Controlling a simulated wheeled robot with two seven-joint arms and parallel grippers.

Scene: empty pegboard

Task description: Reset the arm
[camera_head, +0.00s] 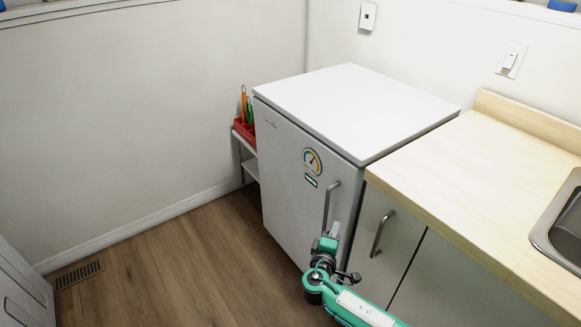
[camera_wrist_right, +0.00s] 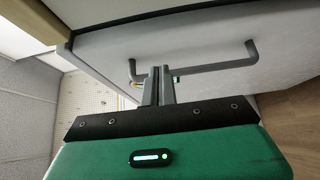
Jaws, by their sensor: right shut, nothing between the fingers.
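My right arm, green and black, comes in from the lower right of the head view. Its gripper (camera_head: 333,231) is in front of the white fridge (camera_head: 290,160), close to the fridge's grey bar handle (camera_head: 328,204). In the right wrist view the gripper (camera_wrist_right: 158,78) has its two grey fingers together with nothing between them. The handle (camera_wrist_right: 210,67) shows just beyond the fingertips there; I cannot tell whether they touch. The fridge door looks closed. My left gripper is not in view.
A wooden counter (camera_head: 440,175) with a metal sink (camera_head: 566,235) and a cabinet handle (camera_head: 381,233) stands right of the fridge. A red rack (camera_head: 244,131) with tools is on a small shelf left of it. The wood floor (camera_head: 180,260) is clear at left.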

